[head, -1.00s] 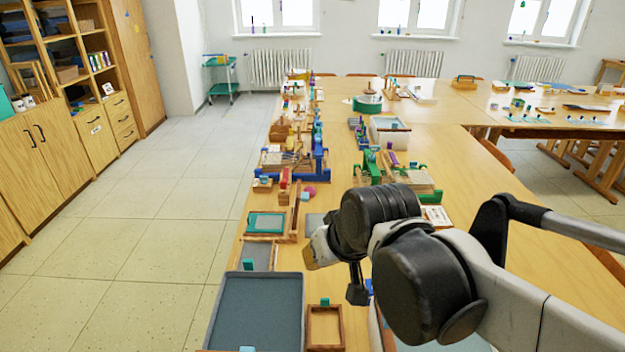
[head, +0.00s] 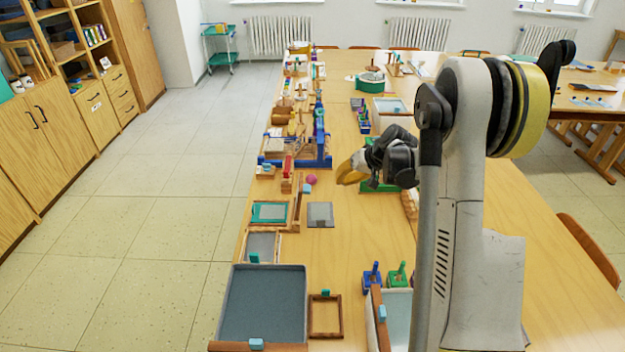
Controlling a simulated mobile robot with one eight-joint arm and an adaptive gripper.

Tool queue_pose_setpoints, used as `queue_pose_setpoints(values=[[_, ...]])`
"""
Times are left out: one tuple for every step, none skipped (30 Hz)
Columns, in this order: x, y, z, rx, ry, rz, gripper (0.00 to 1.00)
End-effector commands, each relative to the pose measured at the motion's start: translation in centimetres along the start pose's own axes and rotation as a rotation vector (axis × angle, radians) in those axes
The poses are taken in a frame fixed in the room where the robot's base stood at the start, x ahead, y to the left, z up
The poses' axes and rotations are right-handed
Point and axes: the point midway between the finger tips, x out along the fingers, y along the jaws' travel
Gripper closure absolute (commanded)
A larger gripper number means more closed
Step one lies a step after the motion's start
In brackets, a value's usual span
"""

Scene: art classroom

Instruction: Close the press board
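My gripper (head: 351,172), with yellow-orange fingertips, hangs over the long table and points left. From this angle I cannot tell whether it is open or shut, and nothing shows in it. A green press-like frame (head: 372,186) is just below and behind it, mostly hidden by my gripper and arm. A blue press-like frame (head: 321,147) with a wooden board stands to the left of my gripper, apart from it. I cannot tell which of these has the press board, or how its board stands.
The long wooden table (head: 345,238) is crowded along its left side. A grey tray (head: 262,305), a small wooden frame (head: 325,316) and blue and green stands (head: 372,277) are near the front. A pink ball (head: 311,179) lies near the blue frame. Tiled floor is clear on the left.

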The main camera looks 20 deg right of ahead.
Motion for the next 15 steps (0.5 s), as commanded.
queue_pose_setpoints(values=[[0.5,1.0,-0.3,0.008,0.004,-0.009,1.0],[0.8,1.5,-0.4,0.011,0.006,-0.014,1.0],[1.2,2.0,-0.4,0.013,0.008,-0.018,1.0],[1.4,2.3,-0.4,0.014,0.008,-0.021,1.0],[1.6,2.5,-0.4,0.015,0.009,-0.024,1.0],[1.9,2.7,-0.3,0.016,0.009,-0.026,1.0],[2.1,2.8,-0.3,0.016,0.009,-0.027,1.0],[2.3,2.8,-0.3,0.016,0.009,-0.028,1.0],[2.7,2.8,-0.3,0.016,0.009,-0.028,1.0],[3.1,2.8,-0.3,0.016,0.009,-0.028,1.0],[3.6,2.8,-0.2,0.016,0.01,-0.028,1.0],[4.2,2.8,-0.2,0.016,0.009,-0.027,1.0],[4.8,2.8,-0.2,0.016,0.009,-0.027,1.0],[5.5,2.8,-0.2,0.015,0.009,-0.027,1.0],[6.3,2.7,-0.2,0.014,0.009,-0.028,1.0]])
